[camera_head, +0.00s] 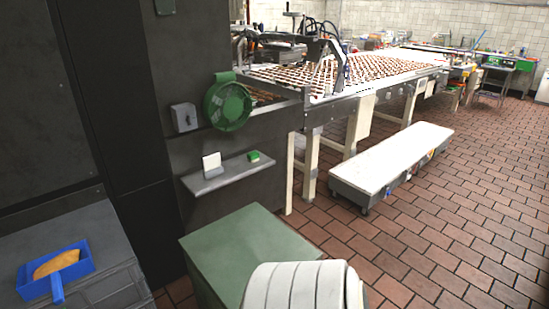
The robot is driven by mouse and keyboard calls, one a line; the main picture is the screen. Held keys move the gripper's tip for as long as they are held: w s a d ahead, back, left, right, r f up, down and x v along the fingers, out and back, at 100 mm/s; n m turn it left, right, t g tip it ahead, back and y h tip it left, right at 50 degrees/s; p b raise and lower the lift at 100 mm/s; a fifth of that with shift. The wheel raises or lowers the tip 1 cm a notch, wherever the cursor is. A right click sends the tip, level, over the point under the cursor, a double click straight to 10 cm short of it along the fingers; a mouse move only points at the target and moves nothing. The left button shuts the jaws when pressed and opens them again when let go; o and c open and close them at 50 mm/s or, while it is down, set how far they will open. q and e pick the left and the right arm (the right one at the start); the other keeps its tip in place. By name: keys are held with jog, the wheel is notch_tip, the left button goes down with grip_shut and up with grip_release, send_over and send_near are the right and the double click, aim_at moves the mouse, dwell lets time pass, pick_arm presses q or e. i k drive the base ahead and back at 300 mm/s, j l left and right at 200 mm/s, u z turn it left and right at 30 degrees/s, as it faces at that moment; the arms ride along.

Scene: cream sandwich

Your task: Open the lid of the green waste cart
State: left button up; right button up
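The green waste cart (245,250) stands low in the bottom middle of the head view, beside the dark machine. Its flat green top appears closed. Its lower front right is hidden behind a white ribbed rounded part, probably of my own body, at the bottom edge. I see no handle on the lid. Neither of my grippers is in the view.
A grey shelf (222,177) and a round green wheel (228,104) project from the dark machine (165,120) behind the cart. A blue scoop tray (82,272) lies at left. A low white wheeled platform (400,153) stands at right; tiled floor (440,240) is clear.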

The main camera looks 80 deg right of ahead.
aim_at(226, 252)
jog(key=z, duration=2.45)
jog(key=k, duration=0.25)
